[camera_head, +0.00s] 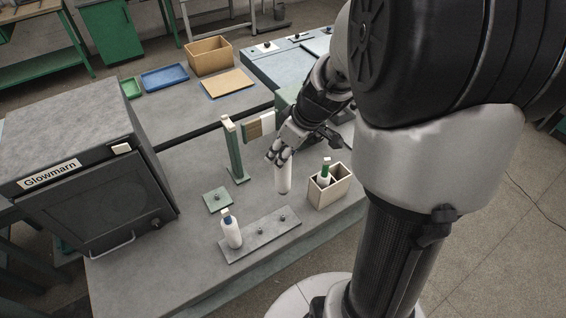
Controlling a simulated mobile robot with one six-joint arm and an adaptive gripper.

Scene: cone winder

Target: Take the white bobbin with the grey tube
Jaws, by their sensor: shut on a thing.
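My gripper (280,157) is shut on the top of a white bobbin (283,181). The bobbin hangs upright below the fingers, over the grey table, to the left of a wooden box. The fingers cover its top, so I cannot see its tube colour. Another white bobbin with a blue tube (231,232) stands at the left end of a grey peg board (272,241). A white bobbin with a green tube (324,177) stands in the wooden box (331,195).
The peg board's other pegs are bare. A green post (236,152) on a base stands left of my gripper, near a small green plate with a peg (217,200). A dark oven-like box (85,185) fills the left. Trays and a cardboard box (209,56) lie behind.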

